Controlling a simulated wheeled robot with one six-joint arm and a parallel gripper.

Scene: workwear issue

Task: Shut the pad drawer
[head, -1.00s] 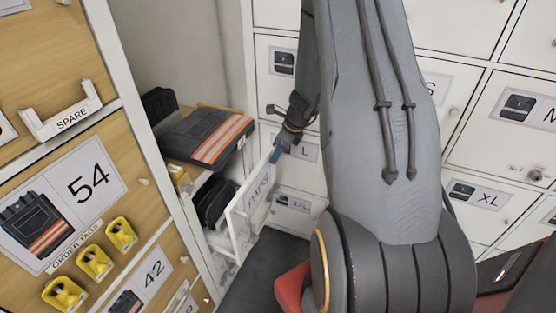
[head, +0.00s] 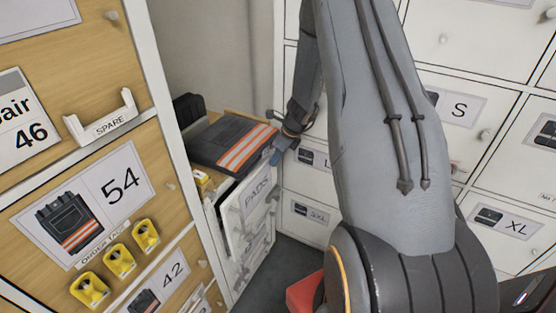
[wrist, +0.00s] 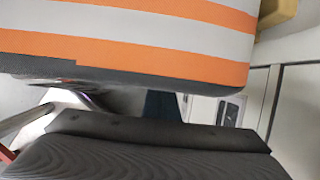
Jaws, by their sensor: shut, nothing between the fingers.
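The pad drawer (head: 258,202) has a white front labelled PADS, in the low cabinet left of centre in the head view. Its front stands a little out from the cabinet, with a narrow dark gap behind its top edge. My gripper (head: 279,156) is shut and empty, close by the upper right corner of this front. I cannot tell whether it touches the front. In the wrist view a dark blue finger (wrist: 162,106) shows below the folded garment's striped edge. The drawer front is not clearly made out there.
Folded dark trousers with orange stripes (head: 238,145) lie on the cabinet top, close to my gripper. Wooden drawers with yellow tags (head: 119,261) stand at left. White lockers (head: 461,110) stand behind and right. Dark floor (head: 283,265) lies between.

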